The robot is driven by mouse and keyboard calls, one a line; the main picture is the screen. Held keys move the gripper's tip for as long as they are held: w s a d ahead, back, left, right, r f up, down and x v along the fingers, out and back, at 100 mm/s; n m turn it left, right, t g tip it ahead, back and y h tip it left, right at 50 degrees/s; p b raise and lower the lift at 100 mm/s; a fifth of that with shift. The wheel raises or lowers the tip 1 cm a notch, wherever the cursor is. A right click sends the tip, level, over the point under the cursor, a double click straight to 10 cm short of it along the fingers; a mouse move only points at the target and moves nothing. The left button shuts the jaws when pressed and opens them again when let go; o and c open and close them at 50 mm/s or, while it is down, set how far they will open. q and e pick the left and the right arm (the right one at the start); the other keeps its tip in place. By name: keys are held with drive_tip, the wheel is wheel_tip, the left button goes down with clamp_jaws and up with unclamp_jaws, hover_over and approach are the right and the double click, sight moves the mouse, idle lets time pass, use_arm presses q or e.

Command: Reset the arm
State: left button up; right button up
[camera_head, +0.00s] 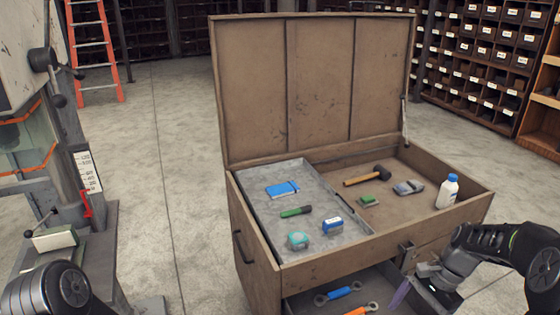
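My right arm comes in from the right edge, and my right gripper (426,281) is low in front of the chest's front right part, close to the latch (405,254). Its fingertips are small and partly hidden, so I cannot tell whether it is open or shut. A purple strip (400,294) shows beside it; I cannot tell whether the gripper touches it. Of my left arm, only a rounded dark link shows at the bottom left corner; the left gripper is out of view.
A wooden chest (365,245) stands open, its lid upright. Its grey tray (262,222) and right compartment hold tools and a white bottle (447,192). An open lower drawer holds wrenches (339,293). A machine (75,230) stands at left. Floor between is clear.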

drive_tip(key=a+f+n, duration=0.1)
drive_tip(key=a+f, duration=0.3)
drive_tip(key=f, duration=0.1)
drive_tip(key=s+a+f+n, duration=0.1)
drive_tip(key=a+f+n, duration=0.1)
drive_tip(key=a+f, duration=0.2)
drive_tip(key=a+f+n, duration=0.2)
drive_tip(key=a+f, duration=0.3)
drive_tip(key=shift+s+a+f, duration=0.2)
drive_tip(key=shift+s+f, duration=0.1)
drive_tip(key=shift+s, duration=0.1)
drive_tip(key=s+a+f+n+t, duration=0.1)
drive_tip(key=s+a+f+n, duration=0.3)
drive_tip(key=s+a, duration=0.3)
drive_tip(key=s+a+f+n+t+b, duration=0.1)
drive_tip(key=s+a+f+n, duration=0.2)
drive_tip(key=s+a, duration=0.3)
drive_tip(key=a, duration=0.2)
drive_tip(key=shift+s+a+f+n, duration=0.35)
drive_tip(key=shift+s+f+n, duration=0.05)
drive_tip(key=shift+d, duration=0.1)
